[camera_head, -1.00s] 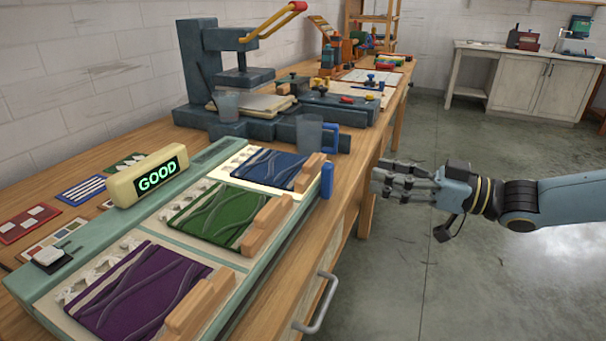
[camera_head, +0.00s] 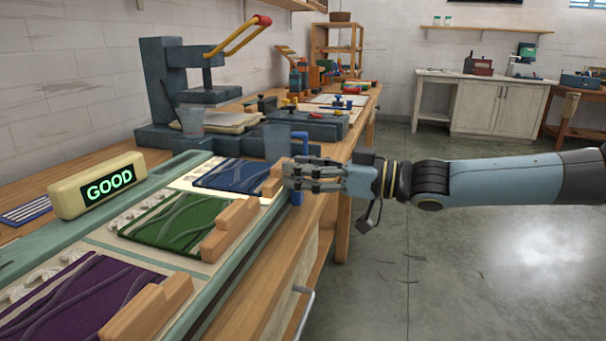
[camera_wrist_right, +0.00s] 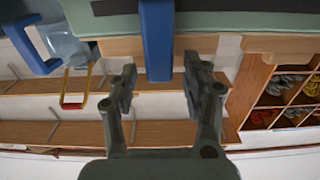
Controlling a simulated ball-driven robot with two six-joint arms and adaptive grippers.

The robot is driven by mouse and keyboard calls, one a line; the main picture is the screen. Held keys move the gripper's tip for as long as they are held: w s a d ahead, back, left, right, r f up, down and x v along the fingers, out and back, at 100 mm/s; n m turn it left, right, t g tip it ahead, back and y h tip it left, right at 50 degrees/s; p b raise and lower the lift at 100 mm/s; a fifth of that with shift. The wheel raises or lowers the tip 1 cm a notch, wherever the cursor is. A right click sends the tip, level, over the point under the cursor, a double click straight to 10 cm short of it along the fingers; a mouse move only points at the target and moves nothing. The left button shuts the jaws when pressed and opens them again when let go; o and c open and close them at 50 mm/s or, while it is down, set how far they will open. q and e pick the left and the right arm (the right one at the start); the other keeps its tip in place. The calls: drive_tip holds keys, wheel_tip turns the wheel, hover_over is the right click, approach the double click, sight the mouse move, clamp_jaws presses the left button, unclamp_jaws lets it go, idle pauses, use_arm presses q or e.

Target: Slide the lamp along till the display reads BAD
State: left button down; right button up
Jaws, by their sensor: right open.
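The cream display (camera_head: 97,185) reads GOOD in green letters, at the back edge of the long green board (camera_head: 40,240). The board holds a purple, a green (camera_head: 178,222) and a blue (camera_head: 232,176) wool panel; the strip around the blue one looks brightly lit. A blue upright grip (camera_head: 297,197), likely the lamp's, is at the board's front edge by the blue panel, partly behind my right gripper (camera_head: 291,173). In the right wrist view, the blue grip (camera_wrist_right: 157,40) stands between my open fingers (camera_wrist_right: 157,88), which do not close on it. The lamp's head is not clear. My left gripper is out of view.
Wooden blocks (camera_head: 232,228) line the board's front side. A clear jug (camera_head: 277,140) with a blue handle stands just past the board. A dark press (camera_head: 180,85) with a yellow lever stands behind. The floor at right is clear.

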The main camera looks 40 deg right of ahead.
clamp_jaws()
idle(0.3)
